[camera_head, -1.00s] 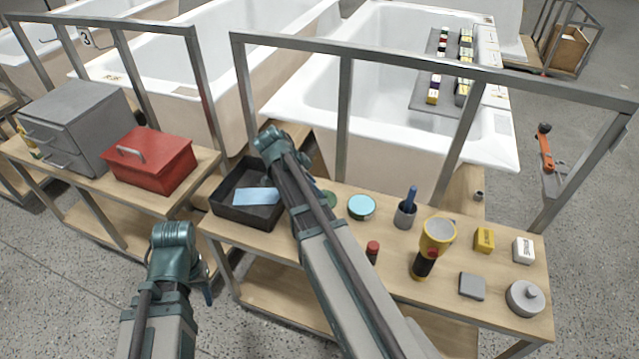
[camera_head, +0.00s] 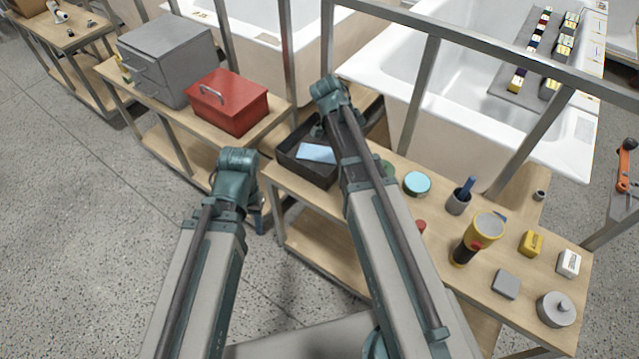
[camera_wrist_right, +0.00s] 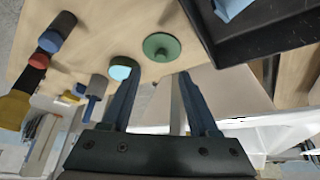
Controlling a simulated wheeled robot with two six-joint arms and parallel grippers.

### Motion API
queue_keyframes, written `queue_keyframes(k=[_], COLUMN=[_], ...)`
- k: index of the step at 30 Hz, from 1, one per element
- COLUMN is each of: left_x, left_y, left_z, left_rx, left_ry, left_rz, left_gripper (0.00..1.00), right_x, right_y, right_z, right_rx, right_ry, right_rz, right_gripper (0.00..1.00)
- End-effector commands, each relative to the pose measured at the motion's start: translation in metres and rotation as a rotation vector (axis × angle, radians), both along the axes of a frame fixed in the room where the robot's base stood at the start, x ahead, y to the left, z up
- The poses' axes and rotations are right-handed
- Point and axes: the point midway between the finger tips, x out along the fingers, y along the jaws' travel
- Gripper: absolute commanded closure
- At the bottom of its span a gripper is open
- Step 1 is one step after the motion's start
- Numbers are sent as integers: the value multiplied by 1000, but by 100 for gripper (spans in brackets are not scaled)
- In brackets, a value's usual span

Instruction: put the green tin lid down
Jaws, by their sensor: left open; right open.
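The green tin lid (camera_wrist_right: 161,47) is a round disc with a small knob. It lies on the wooden bench beside the black tray (camera_wrist_right: 268,44), seen in the right wrist view. In the head view a sliver of the lid (camera_head: 387,168) shows; my right arm hides the rest. My right gripper (camera_wrist_right: 158,74) is open and empty, with the lid just beyond its fingertips and apart from them. My left gripper (camera_head: 258,213) hangs in front of the bench, away from the lid, open, with its fingers mostly hidden.
A turquoise tin (camera_head: 417,184), a grey cup (camera_head: 458,202), a yellow flashlight (camera_head: 484,228) and small boxes stand to the lid's right. A red toolbox (camera_head: 229,103) and grey drawer cabinet (camera_head: 167,58) stand left. A metal frame rises behind the bench.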

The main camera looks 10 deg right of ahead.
Motion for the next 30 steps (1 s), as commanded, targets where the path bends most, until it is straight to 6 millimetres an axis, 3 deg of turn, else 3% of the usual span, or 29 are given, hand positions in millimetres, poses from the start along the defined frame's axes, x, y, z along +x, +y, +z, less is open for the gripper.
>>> queue_keyframes(k=[5, 9, 15, 21, 30], left_x=[0, 0, 0, 0, 0], left_y=[0, 0, 0, 0, 0], left_z=[0, 0, 0, 0, 0], left_rx=[0, 0, 0, 0, 0], left_ry=[0, 0, 0, 0, 0], left_rz=[0, 0, 0, 0, 0], left_gripper=[50, 50, 50, 50, 50], right_x=[-41, -83, -136, -164, -167], right_y=[70, 132, 194, 222, 226], right_z=[-10, -18, -24, -25, -26], right_rx=[108, 203, 288, 318, 322], right_ry=[178, 337, 489, 552, 563], right_rz=[434, 898, 1459, 1756, 1812], right_gripper=[39, 39, 39, 39, 39])
